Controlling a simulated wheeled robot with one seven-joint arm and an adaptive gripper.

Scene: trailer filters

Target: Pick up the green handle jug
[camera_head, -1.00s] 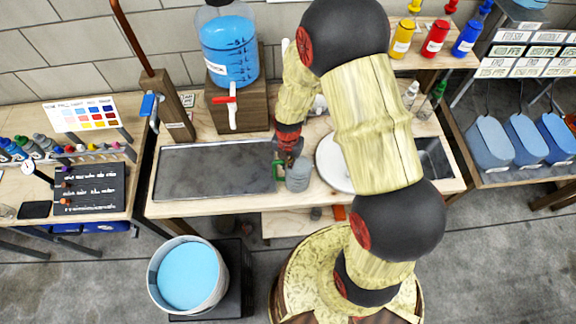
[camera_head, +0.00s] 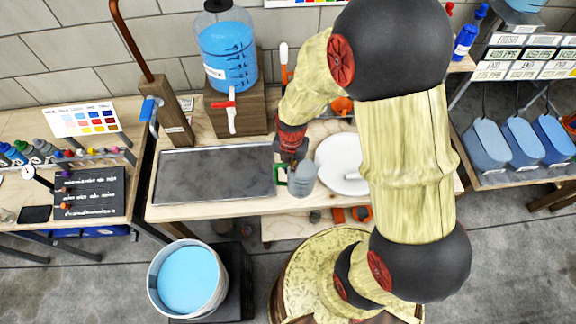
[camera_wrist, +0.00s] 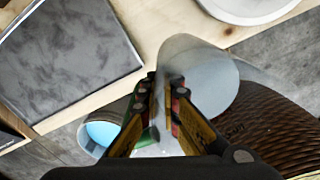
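The jug (camera_head: 303,180) is grey and translucent with a green handle (camera_head: 280,175). It stands out at the front edge of the middle table in the head view, slightly tilted and apparently raised off the top. My gripper (camera_head: 288,160) is on the jug's handle side. In the wrist view the jug (camera_wrist: 200,75) is just beyond my gripper (camera_wrist: 161,92), whose fingers are closed about the handle. A bit of green (camera_wrist: 153,133) shows between the fingers; most of the handle is hidden by them.
A dark slab (camera_head: 213,173) lies left of the jug, and a white round plate (camera_head: 340,165) lies right of it. A blue liquid dispenser (camera_head: 228,55) stands behind the slab.

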